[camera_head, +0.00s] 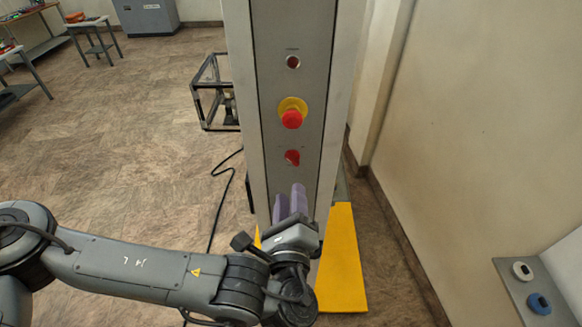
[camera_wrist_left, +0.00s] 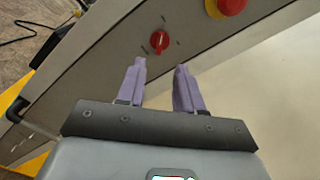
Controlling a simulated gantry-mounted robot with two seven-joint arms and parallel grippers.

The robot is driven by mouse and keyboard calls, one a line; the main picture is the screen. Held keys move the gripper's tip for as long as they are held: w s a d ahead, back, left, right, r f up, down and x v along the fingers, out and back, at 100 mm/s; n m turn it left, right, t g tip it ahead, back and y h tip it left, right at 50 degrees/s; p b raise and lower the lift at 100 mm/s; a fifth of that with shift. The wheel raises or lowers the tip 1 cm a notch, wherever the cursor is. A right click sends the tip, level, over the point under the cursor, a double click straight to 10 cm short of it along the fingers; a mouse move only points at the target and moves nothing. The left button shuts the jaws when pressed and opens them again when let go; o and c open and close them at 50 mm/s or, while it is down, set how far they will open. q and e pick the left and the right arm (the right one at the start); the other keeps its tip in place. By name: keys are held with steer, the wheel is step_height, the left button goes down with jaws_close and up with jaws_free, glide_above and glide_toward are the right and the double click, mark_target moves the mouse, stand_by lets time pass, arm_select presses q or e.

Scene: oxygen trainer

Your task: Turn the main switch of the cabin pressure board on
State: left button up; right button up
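The board is a tall grey cabinet panel (camera_head: 268,100) in the middle of the head view. A small red rotary switch (camera_head: 292,157) sits on it, below a red mushroom button. In the left wrist view the red switch (camera_wrist_left: 159,41) shows its knob with small marks around it. My left gripper (camera_head: 290,194) is open and empty, its purple fingers just below the switch. In the left wrist view the fingertips (camera_wrist_left: 160,66) are apart, with the switch beyond the gap between them. No contact with the switch shows. My right gripper is out of view.
The red mushroom button (camera_head: 291,118) on a yellow disc and a dark red lamp (camera_head: 293,62) are above the switch. A yellow floor plate (camera_head: 340,258) lies at the cabinet's foot. A wall (camera_head: 480,120) stands right; a black frame (camera_head: 212,95) stands behind left.

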mark_target(291, 162)
arm_select(q)
steer(key=w+p, duration=0.2)
steer(key=w, duration=0.5)
steer(key=shift+w+r, duration=0.1)
steer(key=shift+w, duration=0.2)
steer(key=shift+w+d+p, duration=0.1)
steer(key=shift+w+p, duration=0.2)
steer(key=shift+w, duration=0.3)
jaws_close()
